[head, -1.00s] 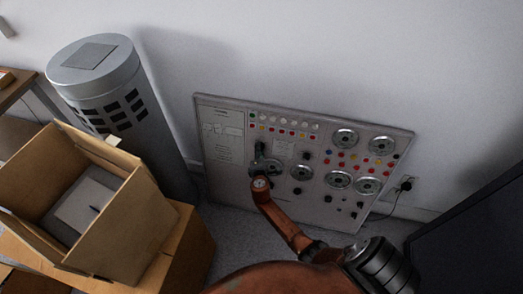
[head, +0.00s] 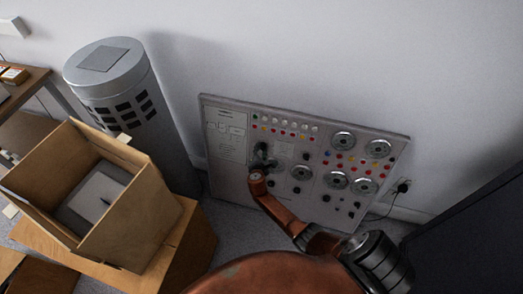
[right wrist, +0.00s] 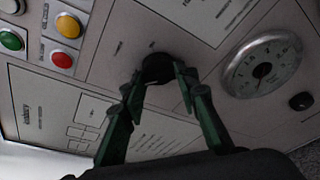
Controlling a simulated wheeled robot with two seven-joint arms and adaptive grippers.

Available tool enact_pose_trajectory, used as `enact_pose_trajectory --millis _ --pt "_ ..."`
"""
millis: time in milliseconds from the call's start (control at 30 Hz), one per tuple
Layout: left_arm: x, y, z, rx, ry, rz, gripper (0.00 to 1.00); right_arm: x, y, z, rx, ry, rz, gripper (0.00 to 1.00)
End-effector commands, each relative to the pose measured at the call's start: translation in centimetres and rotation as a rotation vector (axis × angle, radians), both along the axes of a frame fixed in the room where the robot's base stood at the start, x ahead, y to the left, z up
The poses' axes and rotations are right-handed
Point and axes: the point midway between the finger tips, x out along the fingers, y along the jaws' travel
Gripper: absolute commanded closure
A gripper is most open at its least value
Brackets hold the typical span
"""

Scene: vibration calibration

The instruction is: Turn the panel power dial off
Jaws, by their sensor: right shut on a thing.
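The grey-white control panel (head: 226,172) leans against the wall in the head view, with rows of coloured buttons and several round gauges. My right gripper (head: 262,156) is at its left half. In the right wrist view, a small black round dial (right wrist: 157,67) sits on the panel face. The two green-black fingers of my right gripper (right wrist: 158,78) are on either side of it, closed on it. The dial's pointer mark and setting cannot be made out. In the head view the gripper and arm hide the dial. My left gripper is not in view.
A round gauge (right wrist: 262,66) and a black knob (right wrist: 301,101) lie right of the dial. Red and yellow buttons are at upper left. In the head view, an open cardboard box (head: 150,215) and a grey cylinder (head: 120,88) stand left. A dark cabinet (head: 470,225) stands right.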

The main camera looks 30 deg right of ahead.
Motion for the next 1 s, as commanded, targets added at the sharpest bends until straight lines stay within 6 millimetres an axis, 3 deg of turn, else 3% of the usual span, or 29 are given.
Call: enact_pose_trajectory --millis 200,233,467,800,1000 --pt "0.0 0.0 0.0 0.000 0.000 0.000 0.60 0.1 0.2 0.0 0.000 -0.001 0.004 0.96" --pt "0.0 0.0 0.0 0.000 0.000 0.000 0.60 0.1 0.2 0.0 0.000 -0.001 0.004 0.71" --pt "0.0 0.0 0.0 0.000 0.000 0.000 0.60 0.0 0.0 0.0 0.000 -0.001 0.002 0.55" --pt "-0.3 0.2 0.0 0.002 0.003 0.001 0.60 -0.2 0.2 0.1 0.001 -0.001 0.001 0.55" --pt "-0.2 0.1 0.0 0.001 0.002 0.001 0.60 -1.7 1.4 0.8 0.003 -0.002 0.000 0.55"
